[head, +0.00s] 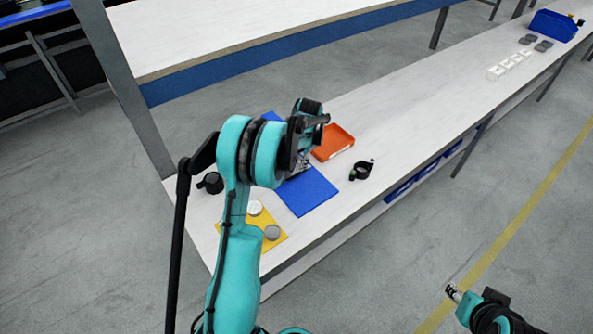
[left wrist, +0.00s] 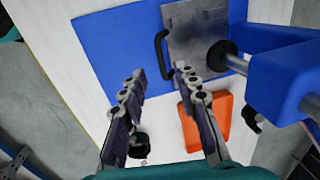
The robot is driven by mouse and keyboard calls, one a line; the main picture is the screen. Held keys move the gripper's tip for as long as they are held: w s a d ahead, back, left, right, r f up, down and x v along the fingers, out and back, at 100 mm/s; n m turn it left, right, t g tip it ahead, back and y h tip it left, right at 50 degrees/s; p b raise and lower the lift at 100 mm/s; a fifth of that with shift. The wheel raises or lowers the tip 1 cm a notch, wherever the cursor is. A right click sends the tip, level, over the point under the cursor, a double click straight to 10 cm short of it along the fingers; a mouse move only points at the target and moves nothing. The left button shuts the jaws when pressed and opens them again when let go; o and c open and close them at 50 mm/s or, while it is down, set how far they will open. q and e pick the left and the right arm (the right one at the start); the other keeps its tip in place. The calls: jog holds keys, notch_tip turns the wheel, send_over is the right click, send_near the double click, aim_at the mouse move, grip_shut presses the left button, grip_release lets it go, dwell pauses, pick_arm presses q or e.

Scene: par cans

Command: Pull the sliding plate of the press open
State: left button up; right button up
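The press shows in the left wrist view as a blue frame (left wrist: 285,75) on a blue base (left wrist: 105,50). Its grey metal sliding plate (left wrist: 200,35) has a black bar handle (left wrist: 159,55) on its left edge. In the head view the blue base (head: 308,192) shows, while my left arm hides most of the press. My left gripper (left wrist: 158,71) is open and empty, its fingers pointing toward the handle, which appears between and beyond the fingertips. No contact with the handle is visible. My right gripper (head: 453,292) is at the lower right, over the floor; its fingers are too small to read.
An orange tray (head: 334,142) lies beside the blue base. A black ring-like part (head: 362,170) is right of it, and another black part (head: 211,182) is at left. A yellow mat (head: 279,243) with light and grey discs lies in front.

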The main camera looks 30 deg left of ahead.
aim_at(296, 175)
pick_arm(q)
jog(key=f+b, duration=0.1)
jog(key=f, duration=0.1)
jog(key=a+f, duration=0.1)
jog(key=f, duration=0.2)
jog(key=f+b, duration=0.1)
jog(key=f, duration=0.1)
jog(key=shift+w+a+f+b, duration=0.2)
jog(key=shift+w+f+b, duration=0.05)
jog(key=shift+f+b, duration=0.1)
jog(key=shift+r, duration=0.1)
grip_shut()
